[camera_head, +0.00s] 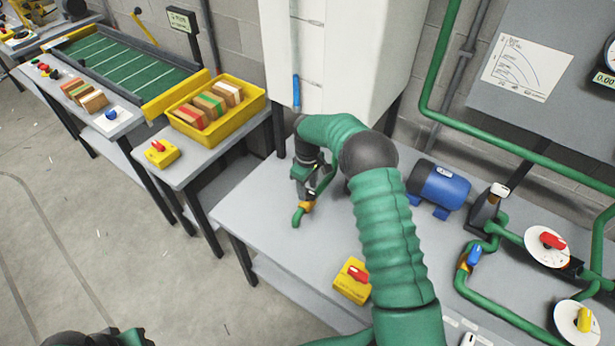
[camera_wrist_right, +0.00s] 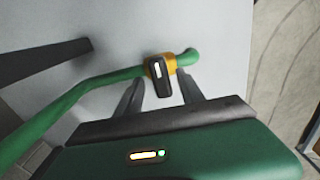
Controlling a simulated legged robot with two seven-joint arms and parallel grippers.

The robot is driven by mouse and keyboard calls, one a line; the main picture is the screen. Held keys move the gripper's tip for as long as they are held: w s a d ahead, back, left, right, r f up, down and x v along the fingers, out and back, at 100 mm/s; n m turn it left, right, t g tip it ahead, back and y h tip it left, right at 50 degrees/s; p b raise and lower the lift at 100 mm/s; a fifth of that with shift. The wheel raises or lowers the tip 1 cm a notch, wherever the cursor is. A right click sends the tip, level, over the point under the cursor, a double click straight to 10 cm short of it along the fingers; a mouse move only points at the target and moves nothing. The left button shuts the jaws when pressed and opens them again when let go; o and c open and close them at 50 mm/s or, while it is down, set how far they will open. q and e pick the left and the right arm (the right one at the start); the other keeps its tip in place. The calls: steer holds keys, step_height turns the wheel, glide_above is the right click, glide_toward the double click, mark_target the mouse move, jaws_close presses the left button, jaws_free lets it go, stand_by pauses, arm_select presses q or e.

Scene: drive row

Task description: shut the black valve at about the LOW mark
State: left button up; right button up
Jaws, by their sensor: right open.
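The black valve's handle (camera_wrist_right: 158,80) sits on an orange collar (camera_wrist_right: 157,63) on a green pipe in the right wrist view. In the head view the collar (camera_head: 306,206) shows under my right gripper (camera_head: 309,193), which hides the handle. My right gripper (camera_wrist_right: 160,88) is open, one finger on each side of the handle; I cannot tell whether they touch it. A white tank (camera_head: 345,50) stands behind, with a blue upright strip (camera_head: 296,92) and thin marks on its front. No LOW lettering is legible. My left gripper is not in view.
On the grey bench are a yellow box with a red switch (camera_head: 352,280), a blue motor (camera_head: 438,187), a blue-handled valve (camera_head: 474,255) and two white dials. A yellow crate (camera_head: 250,99) of blocks stands on the left table. Bench space (camera_head: 265,215) left of the gripper is clear.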

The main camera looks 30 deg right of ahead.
mark_target(308, 190)
step_height(308, 190, up, 16)
stand_by(0.5)
steer(key=s+a+f+m+t, duration=0.1)
steer(key=s+a+f+m, duration=0.1)
steer(key=s+a, duration=0.9)
steer(key=s+a+f+m, duration=0.1)
steer(key=s+a+f, duration=0.1)
steer(key=s, duration=0.4)
steer(key=s+a+f+m+t, duration=0.1)
steer(key=s+a, duration=0.1)
steer(key=s, duration=0.4)
steer(key=shift+s+a+f+t, duration=0.3)
steer(key=shift+s+a+f, duration=0.05)
steer(key=shift+s+a, duration=0.05)
steer(key=shift+a, duration=0.15)
stand_by(2.5)
